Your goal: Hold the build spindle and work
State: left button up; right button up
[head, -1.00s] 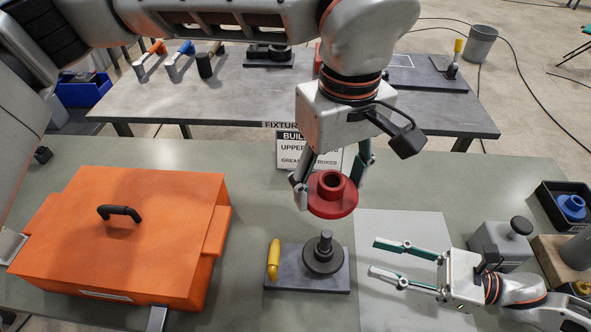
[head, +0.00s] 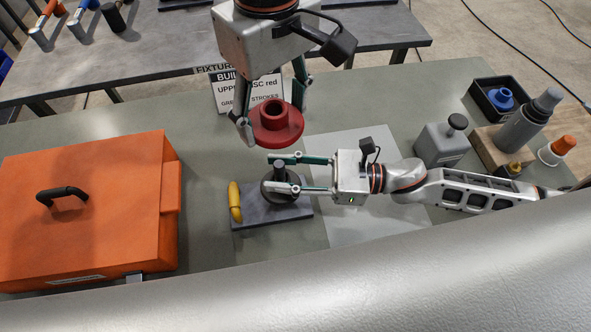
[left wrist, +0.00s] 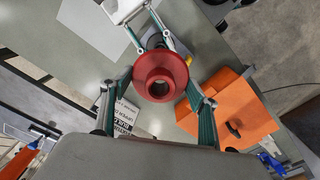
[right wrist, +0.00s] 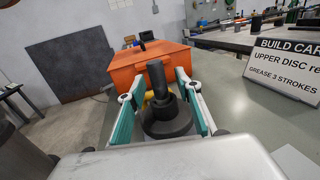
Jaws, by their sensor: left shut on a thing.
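The build spindle (head: 279,170) is a dark upright post on a round black base, fixed on a grey plate (head: 298,208). My right gripper (head: 273,174) is open, with one finger on each side of the post. The right wrist view shows the spindle (right wrist: 157,85) between those fingers, with gaps visible. My left gripper (head: 271,122) is shut on a red flanged disc (head: 275,128) and holds it above and behind the spindle. The left wrist view shows the disc (left wrist: 160,77) between both fingers; it partly hides the spindle.
A yellow handle (head: 235,202) lies at the plate's left end. An orange box (head: 110,215) stands left. A build card (head: 240,92) stands behind.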

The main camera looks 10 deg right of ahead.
jog(key=shift+a, duration=0.1)
jog(key=c, duration=0.9)
grip_shut()
dwell(2.4)
